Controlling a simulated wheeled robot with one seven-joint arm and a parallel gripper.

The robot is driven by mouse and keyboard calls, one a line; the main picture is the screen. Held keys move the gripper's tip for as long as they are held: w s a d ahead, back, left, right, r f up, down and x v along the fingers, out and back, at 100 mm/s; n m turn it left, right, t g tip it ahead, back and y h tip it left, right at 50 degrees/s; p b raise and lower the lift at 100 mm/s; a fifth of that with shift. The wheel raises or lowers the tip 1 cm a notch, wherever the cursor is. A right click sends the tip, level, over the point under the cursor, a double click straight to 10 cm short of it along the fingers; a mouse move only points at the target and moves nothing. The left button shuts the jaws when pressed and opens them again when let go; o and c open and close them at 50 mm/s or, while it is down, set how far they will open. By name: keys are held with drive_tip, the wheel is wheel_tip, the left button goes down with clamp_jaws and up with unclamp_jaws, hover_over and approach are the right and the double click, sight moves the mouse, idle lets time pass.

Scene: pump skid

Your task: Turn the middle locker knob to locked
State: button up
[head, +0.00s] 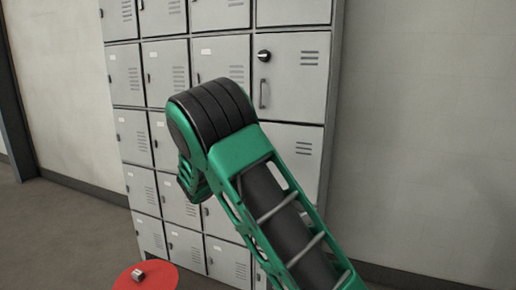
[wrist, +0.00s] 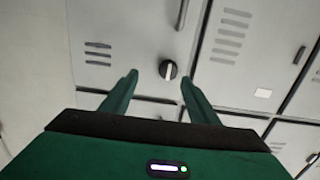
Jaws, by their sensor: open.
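The lockers are a grey bank (head: 215,62). In the head view, a black knob (head: 264,56) with a white mark shows on an upper right-column door, above its handle (head: 263,93). My arm covers the doors below it, so a middle knob is hidden there. In the wrist view, a round black knob (wrist: 168,70) has a white bar standing nearly upright in the picture. I cannot confirm which knob this is. My gripper (wrist: 160,78) is open, its fingers on either side of this knob in the picture; contact is not clear.
A door handle (wrist: 181,14) lies above the knob in the wrist view. A red round top (head: 165,282) with a small metal piece (head: 138,275) stands at the lower left. Bare wall (head: 430,130) is to the right of the lockers.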

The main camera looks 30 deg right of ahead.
drive_tip(key=shift+t, duration=0.4)
drive_tip(key=x, duration=0.3)
drive_tip(key=w+x, duration=0.1)
drive_tip(key=x, duration=0.2)
drive_tip(key=a+x, duration=0.1)
drive_tip(key=x, duration=0.3)
drive_tip(key=shift+w+r, duration=0.3)
drive_tip(key=shift+r, duration=0.1)
